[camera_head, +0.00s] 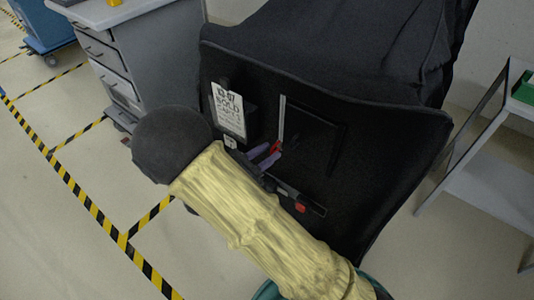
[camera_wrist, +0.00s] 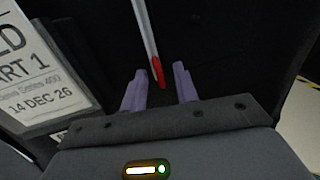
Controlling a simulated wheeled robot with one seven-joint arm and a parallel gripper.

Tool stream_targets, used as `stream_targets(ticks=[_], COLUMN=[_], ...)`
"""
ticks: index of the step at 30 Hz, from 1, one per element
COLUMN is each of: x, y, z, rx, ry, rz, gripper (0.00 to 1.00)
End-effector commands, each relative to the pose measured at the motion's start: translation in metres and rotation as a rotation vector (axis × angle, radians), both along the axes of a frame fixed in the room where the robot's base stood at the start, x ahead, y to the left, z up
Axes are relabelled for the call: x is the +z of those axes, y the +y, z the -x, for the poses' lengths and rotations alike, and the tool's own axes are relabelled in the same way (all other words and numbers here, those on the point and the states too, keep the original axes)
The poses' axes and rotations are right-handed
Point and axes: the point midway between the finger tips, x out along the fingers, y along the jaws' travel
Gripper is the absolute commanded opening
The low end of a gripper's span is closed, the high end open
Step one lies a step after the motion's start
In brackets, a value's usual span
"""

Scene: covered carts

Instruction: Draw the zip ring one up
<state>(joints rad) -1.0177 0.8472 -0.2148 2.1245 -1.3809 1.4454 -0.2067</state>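A black fabric cover (camera_head: 370,150) hangs over a cart. A pale grey vertical zip strip (camera_head: 282,115) runs down its front, and it also shows in the wrist view (camera_wrist: 145,30). A red pull (camera_head: 276,146) sits at the strip's lower end. In the wrist view the red pull (camera_wrist: 157,72) lies between and slightly beyond my purple fingertips, with gaps visible on both sides. My gripper (camera_head: 267,156) is open and close to the cover. Whether a finger touches the pull cannot be told. The exact shape of the pull is too small to make out.
A white printed label (camera_head: 229,110) is left of the strip. A second red piece (camera_head: 300,208) sits on a dark slanted strip below. A grey drawer cabinet (camera_head: 155,50) stands left, and a grey shelf cart (camera_head: 490,180) right. Striped floor at left is clear.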

Motion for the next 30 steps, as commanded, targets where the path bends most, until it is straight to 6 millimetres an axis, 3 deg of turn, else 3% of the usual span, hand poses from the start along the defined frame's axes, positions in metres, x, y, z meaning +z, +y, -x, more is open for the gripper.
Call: stream_targets(ticks=[10, 15, 23, 30], x=[0.0, 0.0, 0.001, 0.021], y=[-0.005, -0.005, -0.004, -0.004], z=[-0.004, -0.004, -0.004, -0.004], rx=[-0.001, -0.001, 0.0, 0.001], ry=[0.001, 0.001, -0.001, -0.001], rz=[-0.001, -0.001, -0.001, -0.001], gripper=[0.3, 0.0, 0.0, 0.0])
